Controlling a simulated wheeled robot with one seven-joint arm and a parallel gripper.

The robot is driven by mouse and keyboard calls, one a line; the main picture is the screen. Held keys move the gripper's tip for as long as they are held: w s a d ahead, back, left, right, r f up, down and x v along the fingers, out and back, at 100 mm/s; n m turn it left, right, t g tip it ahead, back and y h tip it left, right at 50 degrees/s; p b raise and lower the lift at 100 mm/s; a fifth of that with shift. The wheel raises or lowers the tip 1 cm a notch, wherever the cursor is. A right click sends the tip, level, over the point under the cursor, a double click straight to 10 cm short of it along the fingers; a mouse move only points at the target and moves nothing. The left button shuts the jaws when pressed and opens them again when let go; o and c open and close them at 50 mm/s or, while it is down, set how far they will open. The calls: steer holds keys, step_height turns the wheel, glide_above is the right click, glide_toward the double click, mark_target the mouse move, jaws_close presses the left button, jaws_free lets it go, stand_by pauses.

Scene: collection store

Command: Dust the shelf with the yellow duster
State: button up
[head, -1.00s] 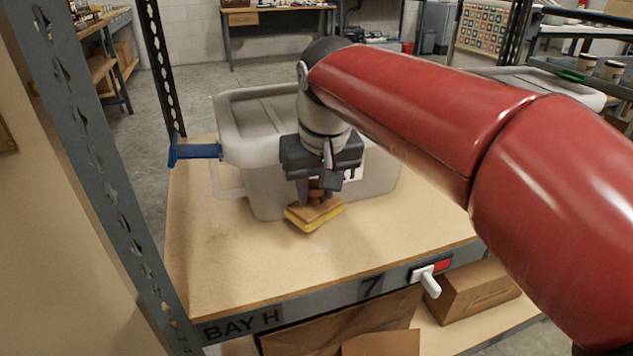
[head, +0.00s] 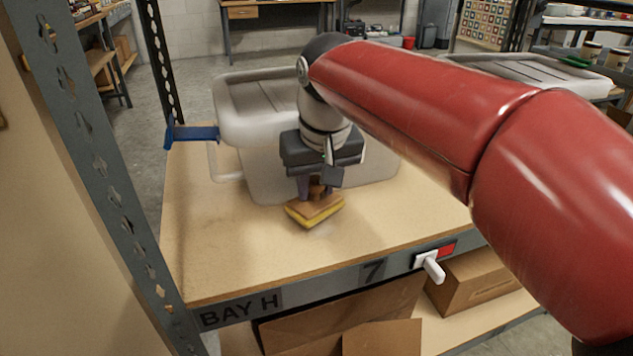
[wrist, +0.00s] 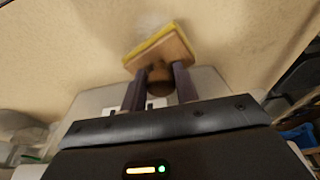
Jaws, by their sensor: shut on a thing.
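The yellow duster (head: 314,211) has a wooden back and a yellow pad. My gripper (head: 317,190) is shut on its knob from above, and the pad is down at the surface of the wooden shelf (head: 240,250). I cannot tell how firmly the pad touches. In the wrist view the duster (wrist: 160,52) sits between the fingers of my gripper (wrist: 158,80), with its pad side against the shelf. A pale, dusty patch shows on the shelf beside the duster in both views.
A translucent grey bin (head: 260,125) stands on the shelf right behind my gripper. A blue clamp (head: 190,134) is at the left edge. Grey uprights (head: 95,150) frame the left side. The front left of the shelf is clear.

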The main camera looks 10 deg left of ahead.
steer(key=shift+f+b, duration=0.65)
steer(key=shift+f, duration=0.3)
steer(key=shift+s+d+b, duration=0.3)
steer(key=shift+s+d, duration=0.25)
steer(key=shift+s, duration=0.35)
steer(key=shift+s+d+b, duration=0.25)
steer(key=shift+s+d, duration=0.25)
steer(key=shift+s, duration=0.35)
steer(key=shift+w+a+p, duration=0.35)
steer(key=shift+w+p, duration=0.05)
steer(key=shift+w, duration=0.2)
steer(key=shift+w+a+p, duration=0.35)
steer(key=shift+w+p, duration=0.05)
steer(key=shift+w, duration=0.2)
steer(key=shift+w+a+f, duration=0.25)
steer(key=shift+w+a, duration=0.1)
steer(key=shift+w, duration=0.15)
steer(key=shift+p, duration=0.3)
